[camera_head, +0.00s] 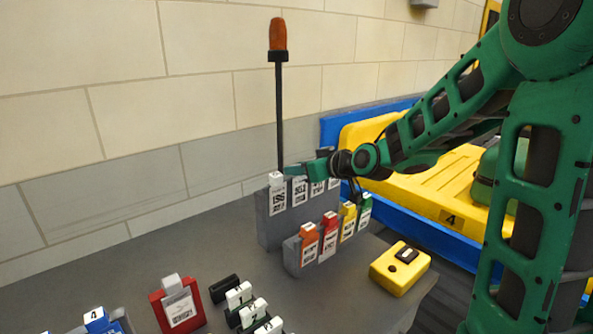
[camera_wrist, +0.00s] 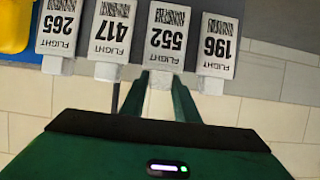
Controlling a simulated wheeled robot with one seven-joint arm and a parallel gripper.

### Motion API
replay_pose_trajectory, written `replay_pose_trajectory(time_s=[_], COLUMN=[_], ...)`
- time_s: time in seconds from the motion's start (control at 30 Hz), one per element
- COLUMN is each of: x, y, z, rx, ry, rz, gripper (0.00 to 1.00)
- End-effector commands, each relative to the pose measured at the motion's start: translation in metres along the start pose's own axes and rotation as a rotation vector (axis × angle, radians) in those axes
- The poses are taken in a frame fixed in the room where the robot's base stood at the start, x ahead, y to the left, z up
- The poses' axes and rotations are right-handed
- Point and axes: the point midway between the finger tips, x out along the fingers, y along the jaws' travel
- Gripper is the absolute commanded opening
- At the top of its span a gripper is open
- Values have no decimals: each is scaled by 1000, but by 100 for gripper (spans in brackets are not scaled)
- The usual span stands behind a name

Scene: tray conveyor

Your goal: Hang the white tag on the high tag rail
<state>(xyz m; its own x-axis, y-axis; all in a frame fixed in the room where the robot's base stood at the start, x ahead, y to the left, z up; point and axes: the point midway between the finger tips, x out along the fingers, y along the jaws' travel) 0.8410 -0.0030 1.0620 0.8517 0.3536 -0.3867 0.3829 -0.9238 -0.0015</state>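Several white tags hang side by side on the high tag rail, the upper level of the grey rack (camera_head: 267,232). In the wrist view they read 265 (camera_wrist: 60,28), 417 (camera_wrist: 111,30), 552 (camera_wrist: 166,35) and 196 (camera_wrist: 215,45). My gripper (camera_head: 293,169) is at the top of the high rail. In the wrist view its fingers (camera_wrist: 160,84) lie flush along both sides of the white tab of tag 552 and appear shut on it. That tag hangs in line with its neighbours. The rail is mostly hidden behind the tags.
Orange (camera_head: 309,243), red (camera_head: 328,237), yellow (camera_head: 347,222) and green (camera_head: 364,211) tags hang on the lower level. A dark post with an orange top (camera_head: 278,110) rises behind. A yellow button box (camera_head: 399,268) stands right; a red holder (camera_head: 162,312) stands front left.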

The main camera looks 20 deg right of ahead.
Motion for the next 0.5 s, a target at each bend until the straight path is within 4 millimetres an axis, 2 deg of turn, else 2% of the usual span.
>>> replay_pose_trajectory(time_s=[0.03, 0.07, 0.37, 0.5], x=[0, 0, -1, -10], y=[0, 0, 0, 1], z=[0, 0, 0, 0], rx=[0, 0, 0, 1], ry=[0, 0, 0, 1], rz=[0, 0, 1, 2], gripper=[42, 47, 47, 47])
